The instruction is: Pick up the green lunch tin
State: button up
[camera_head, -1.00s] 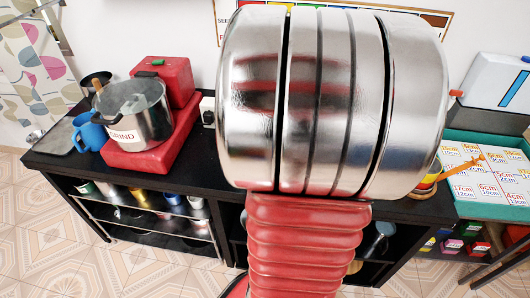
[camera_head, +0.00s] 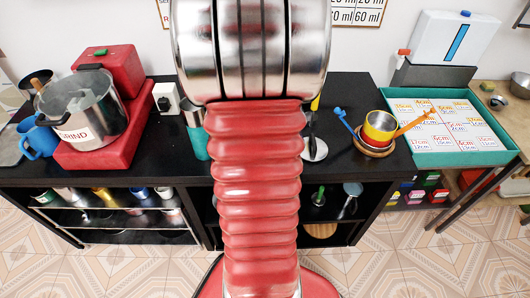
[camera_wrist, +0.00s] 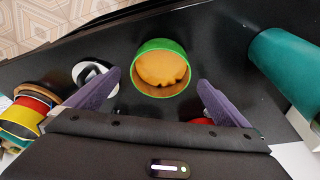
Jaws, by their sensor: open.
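The green lunch tin (camera_wrist: 176,47) shows in the wrist view as a round, green-rimmed container with a tan-orange inside, upright on the black counter. My gripper (camera_wrist: 160,77) is open, its two purple fingers apart to the left and right of the tin's near side. Nothing is held, and I cannot tell how far above the counter the fingertips are. In the head view my arm hides the tin and gripper.
A teal cylinder (camera_wrist: 287,62) is right of the tin; a white-and-black round item (camera_wrist: 88,72) and stacked yellow-red bowls (camera_wrist: 25,117) are left. In the head view, a pot (camera_head: 82,112) on a red stand is left, a teal tray (camera_head: 447,158) right.

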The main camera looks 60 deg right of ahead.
jog(key=shift+d+f, duration=0.15)
jog(key=shift+f, duration=0.5)
jog(key=shift+f, duration=0.1)
jog(key=shift+x, duration=2.5)
jog(key=shift+d, duration=0.1)
jog(key=shift+c, duration=0.4)
jog(key=c, duration=1)
jog(key=shift+o, duration=0.2)
notch_tip(320, 180, up, 10)
